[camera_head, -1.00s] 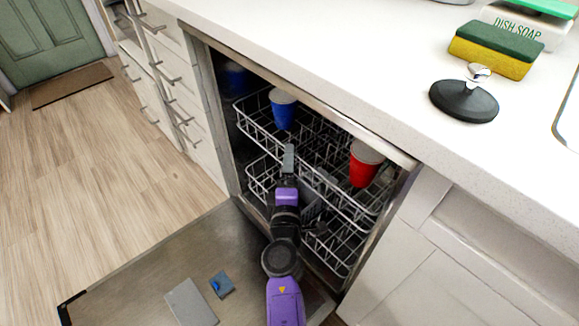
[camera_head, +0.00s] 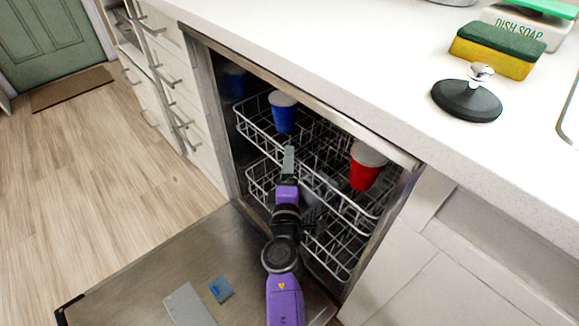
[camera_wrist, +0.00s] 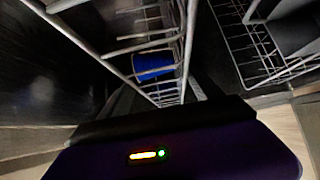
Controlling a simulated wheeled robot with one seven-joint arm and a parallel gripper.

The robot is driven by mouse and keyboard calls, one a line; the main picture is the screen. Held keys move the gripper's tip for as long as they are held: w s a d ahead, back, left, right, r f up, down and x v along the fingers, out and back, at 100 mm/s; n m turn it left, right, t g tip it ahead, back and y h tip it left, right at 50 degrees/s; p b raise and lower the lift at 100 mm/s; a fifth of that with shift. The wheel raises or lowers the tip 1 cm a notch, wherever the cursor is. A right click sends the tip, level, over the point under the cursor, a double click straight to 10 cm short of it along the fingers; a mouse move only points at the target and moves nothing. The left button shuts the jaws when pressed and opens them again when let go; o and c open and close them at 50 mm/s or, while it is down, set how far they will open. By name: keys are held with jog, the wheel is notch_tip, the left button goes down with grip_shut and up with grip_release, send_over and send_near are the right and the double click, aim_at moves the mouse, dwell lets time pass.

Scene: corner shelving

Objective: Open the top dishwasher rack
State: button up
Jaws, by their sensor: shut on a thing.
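The top dishwasher rack (camera_head: 335,187) is a light wire basket inside the open dishwasher, its front edge near the opening. A blue cup (camera_head: 283,114) and a red cup (camera_head: 364,168) stand in it. My gripper (camera_head: 289,158) reaches to the front of this rack and is shut on its front wire, left of the middle. In the wrist view the rack's wires (camera_wrist: 183,50) run close in front of my wrist, with the blue cup (camera_wrist: 153,66) behind them.
The lower rack (camera_head: 262,182) sits below. The dishwasher door (camera_head: 140,270) lies open, with a grey and a blue piece on it. The white counter (camera_head: 330,60) overhangs above, holding a sponge (camera_head: 497,50) and a black-based item (camera_head: 466,100). Wooden floor is free at the left.

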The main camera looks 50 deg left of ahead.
jog(key=s, duration=2.2)
jog(key=s+r, duration=0.1)
jog(key=s, duration=1)
jog(key=o, duration=2)
jog(key=shift+f, duration=0.15)
jog(key=shift+s+f, duration=0.1)
jog(key=p+v, duration=0.2)
jog(key=v, duration=0.5)
jog(key=shift+s+d, duration=0.3)
